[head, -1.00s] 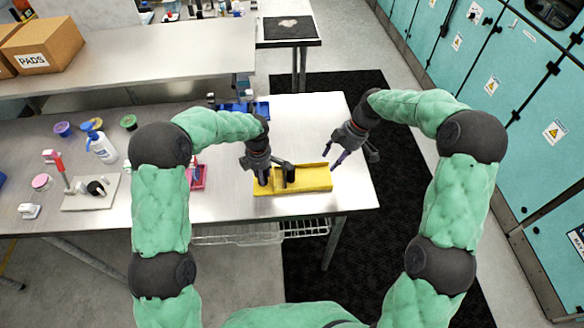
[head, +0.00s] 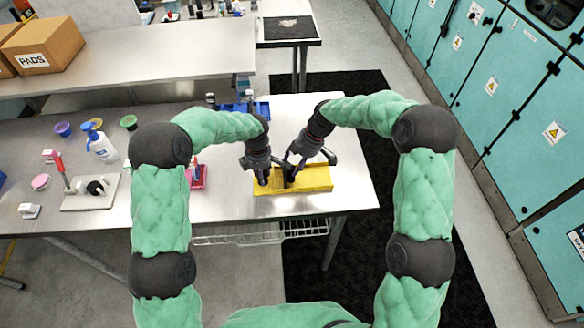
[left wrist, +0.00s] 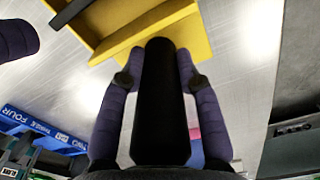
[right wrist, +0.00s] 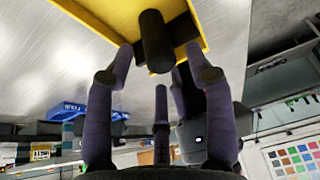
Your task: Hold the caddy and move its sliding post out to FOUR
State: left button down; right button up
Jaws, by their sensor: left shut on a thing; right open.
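The yellow caddy (head: 318,182) lies on the table near its front edge; it also shows in the left wrist view (left wrist: 130,25). My left gripper (head: 262,178) is at its left end, shut on a thick black upright handle (left wrist: 160,100) that stands between its fingers. The black sliding post (head: 289,174) stands a short way to the right; it also shows in the right wrist view (right wrist: 155,40). My right gripper (right wrist: 160,55) is open, with its fingertips on either side of the post. Contact cannot be told. The post's markings are not legible.
Behind the caddy is a blue rack (head: 262,108), labelled FOUR and TWO in the left wrist view (left wrist: 40,128). A pink tray (head: 198,178) lies left of the caddy. The table right of the caddy is clear up to its right edge.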

aim_at(293, 167)
jog(key=shift+x, duration=1.55)
grip_shut()
jog(key=d, duration=0.7)
jog(key=shift+s+d+f, duration=0.1)
jog(key=shift+d, duration=0.3)
grip_release()
